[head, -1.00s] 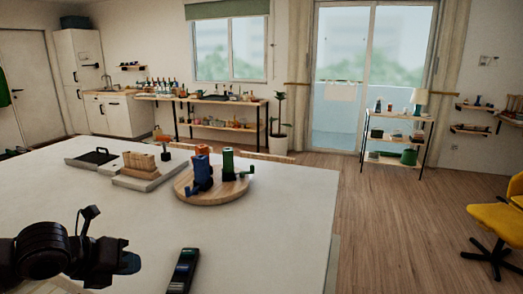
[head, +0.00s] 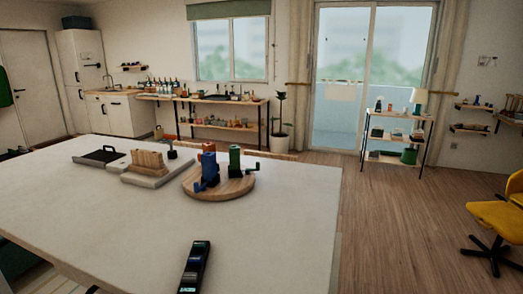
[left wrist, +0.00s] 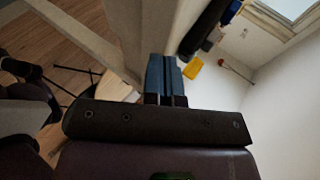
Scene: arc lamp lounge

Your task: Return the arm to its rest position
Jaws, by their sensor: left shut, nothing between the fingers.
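My left gripper (left wrist: 164,76) shows in the left wrist view, its two blue-grey fingers shut side by side with nothing between them. It is no longer in the head view. The gripper is clear of the things on the white table top (head: 110,210) in the head view. My right gripper is in neither view.
On the table stand a round wooden board (head: 220,190) with blue, orange and green grinder-like items, a wooden block on a slab (head: 150,171), a black-handled tray (head: 98,156) and a dark handheld device (head: 194,268) near the front. The table's left front is bare. A yellow chair (head: 497,217) stands right.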

